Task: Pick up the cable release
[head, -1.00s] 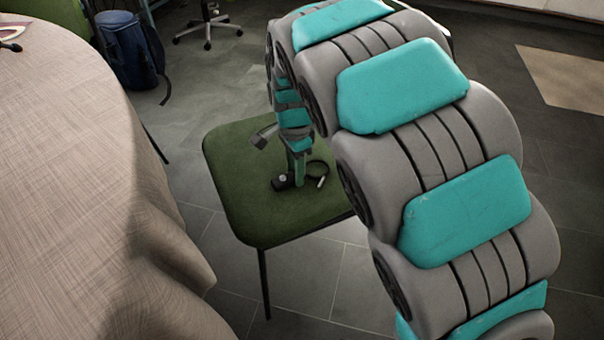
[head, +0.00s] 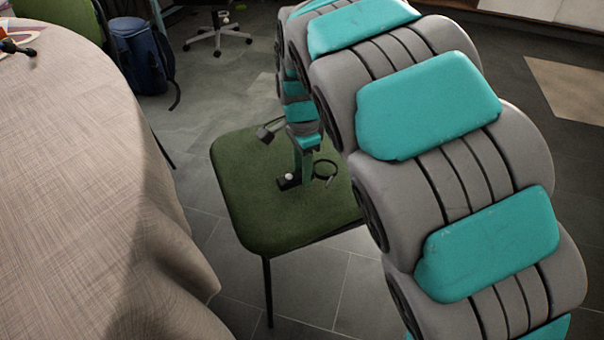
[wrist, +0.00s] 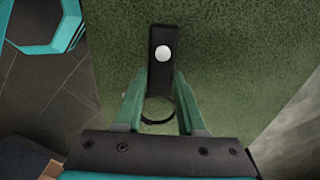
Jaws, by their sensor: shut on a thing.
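The cable release is a small black body with a white button (wrist: 161,34) and a thin black cable loop. In the head view the cable release (head: 284,184) is over the green chair seat (head: 252,222), seemingly a little above it. My gripper (head: 302,182) points down and is shut on the body. In the wrist view my gripper (wrist: 162,80) has its green fingers on either side of the body's near end. The loop shows between the fingers, partly hidden by them.
A round table with a beige cloth (head: 85,170) stands at the left, close to the chair. A blue backpack (head: 138,55) and an office chair base (head: 218,38) are behind. Grey tiled floor lies open in front of the chair.

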